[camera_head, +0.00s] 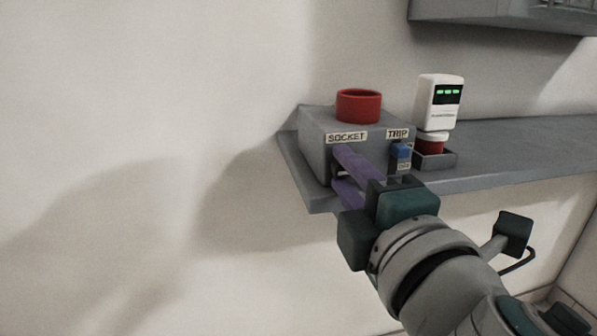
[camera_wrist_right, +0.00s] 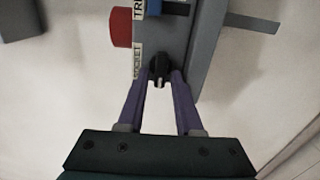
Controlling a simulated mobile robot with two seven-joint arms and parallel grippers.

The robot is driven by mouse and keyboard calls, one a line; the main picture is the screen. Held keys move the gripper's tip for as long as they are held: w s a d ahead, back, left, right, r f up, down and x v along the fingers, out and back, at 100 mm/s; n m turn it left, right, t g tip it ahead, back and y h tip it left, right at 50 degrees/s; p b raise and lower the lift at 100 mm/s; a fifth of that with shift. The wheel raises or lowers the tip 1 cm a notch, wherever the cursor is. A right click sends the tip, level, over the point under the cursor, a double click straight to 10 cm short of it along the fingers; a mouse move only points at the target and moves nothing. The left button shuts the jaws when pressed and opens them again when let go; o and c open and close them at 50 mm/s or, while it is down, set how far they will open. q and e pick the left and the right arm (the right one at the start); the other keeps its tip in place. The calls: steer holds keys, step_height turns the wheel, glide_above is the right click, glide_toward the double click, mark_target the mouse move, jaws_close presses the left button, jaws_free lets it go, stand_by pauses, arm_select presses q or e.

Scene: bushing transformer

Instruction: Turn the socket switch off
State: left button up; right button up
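The grey box (camera_head: 318,150) has a SOCKET label (camera_head: 347,137) and a TRIP label (camera_head: 397,134) on its front. The socket switch is a small black knob (camera_wrist_right: 160,68) under the SOCKET label in the right wrist view; in the head view the fingers mostly hide it. My right gripper (camera_head: 341,168) is at the box front with its purple fingers pointing at the switch. In the right wrist view the fingers (camera_wrist_right: 160,75) stand apart, one on each side of the knob, with no clear contact. My left gripper is not in view.
A blue trip switch (camera_head: 401,151) sits close to the right of my fingers. A red ring-shaped part (camera_head: 358,105) tops the box. A grey cabinet (camera_head: 500,15) hangs above.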

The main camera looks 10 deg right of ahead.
steer(key=shift+o, duration=1)
steer(key=shift+s, duration=0.1)
steer(key=s+b, duration=0.1)
steer(key=s, duration=0.8)
steer(key=shift+s+d+b, duration=0.15)
steer(key=shift+s+b, duration=0.2)
